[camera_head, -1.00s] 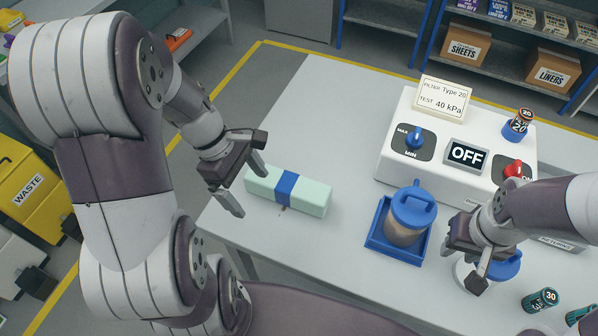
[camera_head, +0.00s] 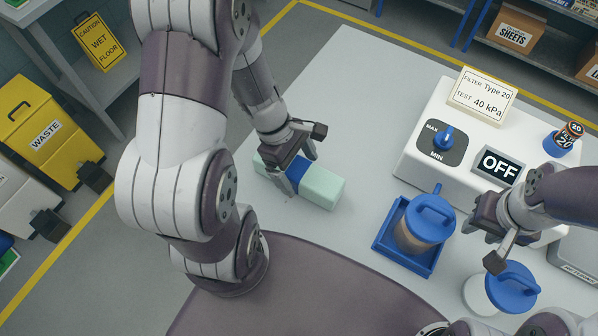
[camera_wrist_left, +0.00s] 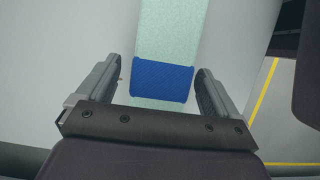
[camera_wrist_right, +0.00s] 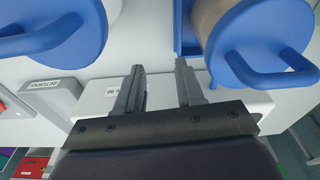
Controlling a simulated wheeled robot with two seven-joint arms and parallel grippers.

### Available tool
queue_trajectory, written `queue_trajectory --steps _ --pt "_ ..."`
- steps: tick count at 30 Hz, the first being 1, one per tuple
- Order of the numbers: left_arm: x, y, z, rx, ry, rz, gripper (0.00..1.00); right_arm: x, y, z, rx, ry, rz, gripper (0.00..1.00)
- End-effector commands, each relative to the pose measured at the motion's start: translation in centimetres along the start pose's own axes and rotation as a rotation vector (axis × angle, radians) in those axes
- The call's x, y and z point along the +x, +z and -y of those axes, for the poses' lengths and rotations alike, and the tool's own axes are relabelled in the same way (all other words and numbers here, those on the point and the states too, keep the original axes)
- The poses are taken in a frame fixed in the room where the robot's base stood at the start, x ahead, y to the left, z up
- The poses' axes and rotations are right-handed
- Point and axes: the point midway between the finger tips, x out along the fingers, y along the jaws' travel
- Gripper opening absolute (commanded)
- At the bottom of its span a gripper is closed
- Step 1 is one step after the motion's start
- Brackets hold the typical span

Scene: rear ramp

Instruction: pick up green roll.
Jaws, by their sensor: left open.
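The pale green roll (camera_head: 322,187), a long block with a blue band (camera_head: 297,170) around its middle, lies on the white table (camera_head: 300,240). My left gripper (camera_head: 297,170) is over its middle. In the left wrist view the open fingers of my left gripper (camera_wrist_left: 158,88) stand on either side of the blue band (camera_wrist_left: 162,81), with a gap on each side. The green roll (camera_wrist_left: 170,30) runs away between them. My right gripper (camera_head: 490,240) hangs near a blue-lidded jar; in the right wrist view its fingers (camera_wrist_right: 158,90) are apart with nothing between them.
A blue tray (camera_head: 380,245) holds a jar with a blue lid (camera_head: 432,218). Another blue lid (camera_head: 512,287) is below my right gripper. A white machine (camera_head: 420,170) reading OFF stands behind. A yellow waste bin (camera_head: 35,125) is on the floor at left.

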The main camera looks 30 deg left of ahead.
Motion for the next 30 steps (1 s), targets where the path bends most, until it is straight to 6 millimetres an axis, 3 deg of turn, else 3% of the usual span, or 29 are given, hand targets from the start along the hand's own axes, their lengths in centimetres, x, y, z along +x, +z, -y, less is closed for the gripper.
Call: queue_trajectory --steps 3,11,17,18,25,30 --pt "2.1 0.0 0.0 0.001 -0.003 0.001 0.94 0.7 0.1 0.0 0.000 0.000 0.000 0.38" --pt "2.5 0.1 0.0 0.000 0.001 -0.001 0.94 0.6 0.1 0.0 0.000 0.000 0.000 0.38" --pt "2.5 0.1 -0.1 0.000 0.001 0.000 0.32 0.6 0.1 0.0 0.000 0.000 0.000 0.38" --pt "2.5 0.1 -0.1 0.000 0.001 0.000 0.28 0.6 0.1 0.0 0.000 0.000 0.000 0.38" --pt "2.1 0.2 -0.1 0.001 0.002 0.000 0.28 0.4 0.1 0.0 0.000 0.000 0.000 0.38" --pt "-1.3 1.6 -0.2 0.004 0.006 -0.001 0.28 -0.8 -0.1 0.0 0.000 0.000 0.000 0.38"
